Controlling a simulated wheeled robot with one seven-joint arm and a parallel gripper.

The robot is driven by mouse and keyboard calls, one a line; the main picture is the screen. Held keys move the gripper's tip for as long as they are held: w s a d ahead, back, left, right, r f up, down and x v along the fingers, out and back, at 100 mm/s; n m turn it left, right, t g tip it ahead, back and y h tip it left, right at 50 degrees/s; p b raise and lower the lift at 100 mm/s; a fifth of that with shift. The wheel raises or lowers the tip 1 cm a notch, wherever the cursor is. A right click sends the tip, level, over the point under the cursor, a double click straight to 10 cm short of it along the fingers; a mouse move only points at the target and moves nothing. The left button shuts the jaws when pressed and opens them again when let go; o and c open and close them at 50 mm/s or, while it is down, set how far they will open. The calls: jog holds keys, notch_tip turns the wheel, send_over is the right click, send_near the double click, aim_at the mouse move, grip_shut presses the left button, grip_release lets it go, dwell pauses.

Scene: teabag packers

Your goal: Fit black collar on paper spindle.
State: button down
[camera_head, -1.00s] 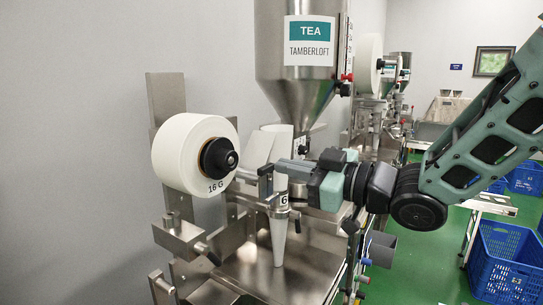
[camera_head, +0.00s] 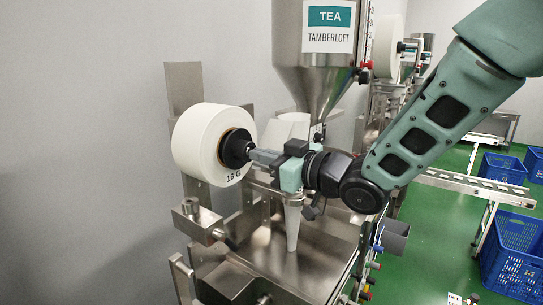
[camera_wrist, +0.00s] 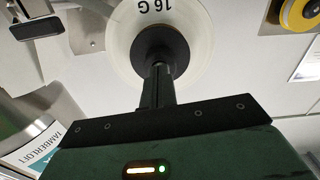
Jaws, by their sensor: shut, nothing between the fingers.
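The white paper roll (camera_head: 203,143), marked 16 G, sits on the spindle at the left of the packer in the head view. The black collar (camera_head: 235,148) is at the middle of the roll's face, around the spindle. It also shows in the wrist view (camera_wrist: 160,45), just beyond my fingers. My gripper (camera_head: 256,155) is shut, with its fingertips at the collar's outer end. The wrist view shows the fingers (camera_wrist: 158,75) together, pointing at the collar's centre. They hide part of the collar, and I cannot tell whether they touch it.
The steel hopper (camera_head: 318,65) labelled TEA stands behind my gripper. A white forming cone (camera_head: 293,228) hangs below my wrist over the steel deck (camera_head: 265,265). Blue crates (camera_head: 512,250) stand on the green floor at right.

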jog(key=shift+w+a, duration=0.2)
jog(key=shift+a, duration=0.1)
dwell(0.5)
jog(key=shift+d, duration=0.1)
jog(key=b+v, duration=0.8)
jog(key=v, duration=1.2)
jog(key=shift+f, duration=0.1)
